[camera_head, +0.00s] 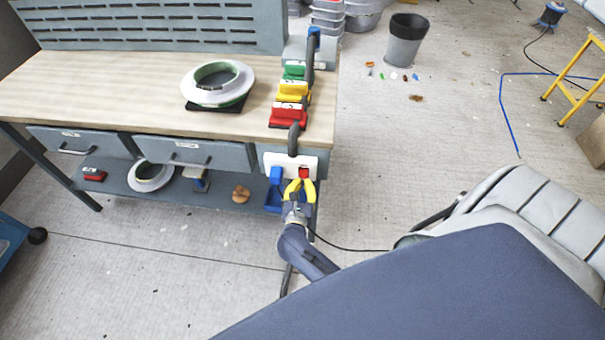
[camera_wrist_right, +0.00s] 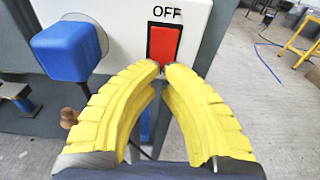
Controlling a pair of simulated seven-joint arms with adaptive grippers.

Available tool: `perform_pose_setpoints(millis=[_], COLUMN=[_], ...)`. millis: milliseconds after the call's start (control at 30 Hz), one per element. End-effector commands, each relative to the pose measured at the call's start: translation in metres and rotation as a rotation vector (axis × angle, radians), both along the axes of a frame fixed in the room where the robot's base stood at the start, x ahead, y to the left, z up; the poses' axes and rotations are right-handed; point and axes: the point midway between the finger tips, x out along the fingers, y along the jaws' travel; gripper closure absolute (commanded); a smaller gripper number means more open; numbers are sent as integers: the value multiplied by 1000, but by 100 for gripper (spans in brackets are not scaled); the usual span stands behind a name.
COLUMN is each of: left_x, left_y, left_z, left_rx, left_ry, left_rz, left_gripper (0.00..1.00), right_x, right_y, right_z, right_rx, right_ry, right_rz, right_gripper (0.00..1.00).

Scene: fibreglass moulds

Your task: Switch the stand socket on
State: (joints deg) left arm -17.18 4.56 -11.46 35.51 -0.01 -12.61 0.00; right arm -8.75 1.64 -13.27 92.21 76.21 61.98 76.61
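The stand socket (camera_head: 274,160) is a white box on the front of the workbench at its right end, with a blue plug in it at the left. In the right wrist view its white face (camera_wrist_right: 205,25) carries the word OFF above a red rocker switch (camera_wrist_right: 164,44). The blue plug (camera_wrist_right: 66,50) is left of the switch. My right gripper (camera_head: 299,184) has yellow fingers; in the right wrist view its fingertips (camera_wrist_right: 163,68) are together at the lower edge of the red switch, with nothing seen between them. Whether they touch it I cannot tell. My left gripper is not in view.
The wooden bench top (camera_head: 130,90) holds a white ring mould (camera_head: 240,88) and a row of green, yellow and red blocks (camera_head: 290,92). A dark cable (camera_head: 345,247) runs right, low down.

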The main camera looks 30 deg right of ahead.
Motion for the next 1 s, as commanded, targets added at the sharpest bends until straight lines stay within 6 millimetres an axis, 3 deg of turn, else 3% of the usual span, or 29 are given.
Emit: perform_pose_setpoints(millis=[233, 567, 767, 1000], left_x=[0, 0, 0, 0], left_y=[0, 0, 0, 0], left_z=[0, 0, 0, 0], left_rx=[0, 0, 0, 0], left_ry=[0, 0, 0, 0], left_rz=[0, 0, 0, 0], left_gripper=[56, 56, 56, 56], right_x=[8, 4, -14, -49], right_y=[-6, -3, 15, 44], right_z=[-3, -3, -7, -12], right_rx=[-53, -50, -49, -48], right_ry=[-60, -60, -58, -59], right_rz=[0, 0, 3, 5], right_gripper=[100, 100, 100, 100])
